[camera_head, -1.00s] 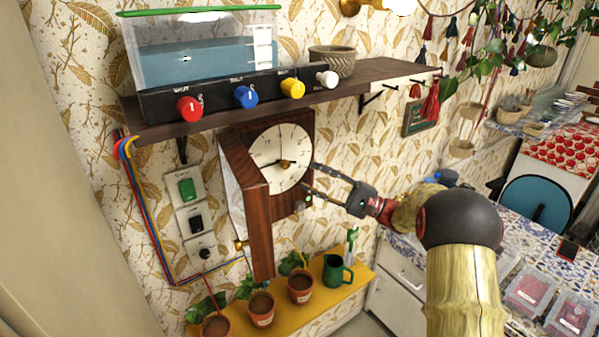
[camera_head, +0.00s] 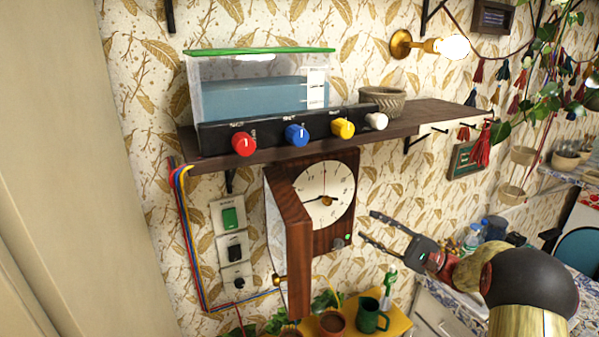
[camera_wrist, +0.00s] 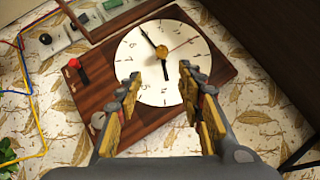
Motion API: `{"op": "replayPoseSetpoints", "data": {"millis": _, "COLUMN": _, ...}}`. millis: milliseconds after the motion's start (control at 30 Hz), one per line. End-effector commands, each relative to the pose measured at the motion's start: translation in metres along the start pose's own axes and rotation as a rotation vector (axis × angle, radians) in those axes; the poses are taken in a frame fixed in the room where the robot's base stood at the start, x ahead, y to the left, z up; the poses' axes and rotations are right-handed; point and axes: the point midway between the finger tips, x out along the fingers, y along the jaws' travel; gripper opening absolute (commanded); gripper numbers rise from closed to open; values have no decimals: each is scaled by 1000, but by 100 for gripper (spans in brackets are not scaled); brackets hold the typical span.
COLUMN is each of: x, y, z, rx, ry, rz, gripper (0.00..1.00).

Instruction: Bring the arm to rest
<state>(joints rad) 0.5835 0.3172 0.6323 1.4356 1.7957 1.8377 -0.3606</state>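My gripper (camera_head: 366,226) is open and empty in the head view, to the right of the wooden wall clock and apart from it in the picture. My arm reaches in from the lower right. In the wrist view my gripper (camera_wrist: 160,82) shows two spread fingers with the clock's white dial (camera_wrist: 155,55) beyond and between them. The wooden clock (camera_head: 300,235) hangs under the shelf with its hinged door swung open to the left. Its white face also shows in the head view (camera_head: 335,185).
The dark shelf (camera_head: 425,115) above holds a water tank (camera_head: 240,95), several coloured knobs and a woven pot (camera_head: 382,100). Switches (camera_head: 233,245) and wires are left of the clock. Potted plants and a green mug (camera_head: 371,316) stand on a yellow shelf below.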

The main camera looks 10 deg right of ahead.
Motion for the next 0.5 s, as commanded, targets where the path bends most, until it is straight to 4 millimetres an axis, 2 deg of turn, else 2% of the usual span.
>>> {"op": "replayPoseSetpoints", "data": {"millis": 67, "x": -1, "y": 20, "z": -9, "rx": 48, "ry": 36, "rz": 66, "gripper": 38}}
{"op": "replayPoseSetpoints", "data": {"millis": 167, "x": -10, "y": 71, "z": -12, "rx": 148, "ry": 88, "rz": 200, "gripper": 38}}
{"op": "replayPoseSetpoints", "data": {"millis": 233, "x": -21, "y": 113, "z": -4, "rx": 220, "ry": 127, "rz": 343, "gripper": 38}}
{"op": "replayPoseSetpoints", "data": {"millis": 300, "x": -31, "y": 148, "z": 17, "rx": 259, "ry": 160, "rz": 508, "gripper": 38}}
{"op": "replayPoseSetpoints", "data": {"millis": 400, "x": -45, "y": 188, "z": 55, "rx": 263, "ry": 190, "rz": 750, "gripper": 38}}
{"op": "replayPoseSetpoints", "data": {"millis": 500, "x": -64, "y": 218, "z": 97, "rx": 212, "ry": 209, "rz": 991, "gripper": 38}}
